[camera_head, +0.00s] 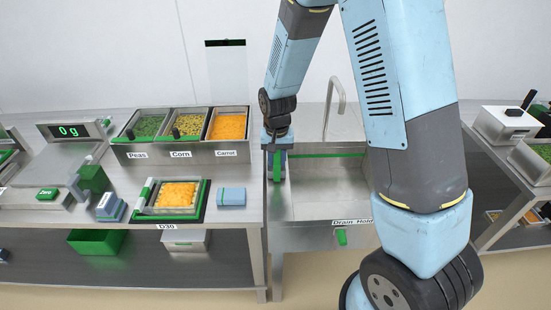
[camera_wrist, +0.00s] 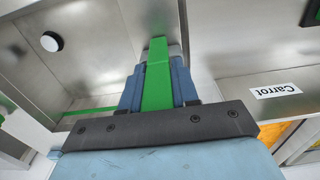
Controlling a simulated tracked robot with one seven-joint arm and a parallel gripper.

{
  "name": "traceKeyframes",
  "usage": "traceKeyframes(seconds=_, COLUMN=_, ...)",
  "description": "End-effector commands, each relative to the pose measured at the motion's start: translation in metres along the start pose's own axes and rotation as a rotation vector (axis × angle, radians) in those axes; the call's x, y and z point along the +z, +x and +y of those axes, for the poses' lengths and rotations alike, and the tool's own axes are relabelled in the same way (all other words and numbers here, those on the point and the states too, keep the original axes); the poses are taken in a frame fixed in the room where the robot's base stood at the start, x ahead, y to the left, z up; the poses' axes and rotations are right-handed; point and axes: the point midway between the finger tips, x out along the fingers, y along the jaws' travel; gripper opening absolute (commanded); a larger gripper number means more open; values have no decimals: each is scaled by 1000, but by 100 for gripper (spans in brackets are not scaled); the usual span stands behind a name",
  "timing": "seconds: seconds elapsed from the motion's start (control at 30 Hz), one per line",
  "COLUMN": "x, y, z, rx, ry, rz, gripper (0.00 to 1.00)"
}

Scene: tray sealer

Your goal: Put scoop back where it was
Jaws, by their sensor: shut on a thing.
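My gripper (camera_head: 277,158) points down at the left edge of the sink (camera_head: 330,207). In the wrist view my gripper (camera_wrist: 157,82) is shut on a green bar-like handle (camera_wrist: 157,62), which lies between its two blue fingers. The green handle (camera_head: 277,170) also shows in the head view. I cannot tell whether it belongs to the scoop; its far end is hidden. Dark handles stand in the peas bin (camera_head: 147,125) and the corn bin (camera_head: 189,123). No handle shows in the carrot bin (camera_head: 228,126).
A tray of orange pieces (camera_head: 177,194) sits in a green-edged holder left of the sink. A blue block (camera_head: 231,196) lies beside it. A scale (camera_head: 69,131) reads 0 g. A tap (camera_head: 334,100) rises behind the sink, which is labelled "Drain Hold".

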Motion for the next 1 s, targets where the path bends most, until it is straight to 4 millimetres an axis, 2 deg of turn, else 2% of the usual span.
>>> traceKeyframes(seconds=0.1, x=0, y=0, z=0, rx=0, ry=0, rz=0, gripper=0)
traceKeyframes(seconds=0.13, x=0, y=0, z=0, rx=0, ry=0, rz=0, gripper=31)
traceKeyframes(seconds=0.43, x=0, y=0, z=-1, rx=0, ry=-1, rz=0, gripper=59)
traceKeyframes(seconds=0.6, x=0, y=0, z=-1, rx=0, ry=-1, rz=0, gripper=58)
traceKeyframes(seconds=0.77, x=0, y=0, z=-1, rx=0, ry=-1, rz=0, gripper=43)
traceKeyframes(seconds=1.0, x=0, y=-1, z=-1, rx=0, ry=-1, rz=0, gripper=42)
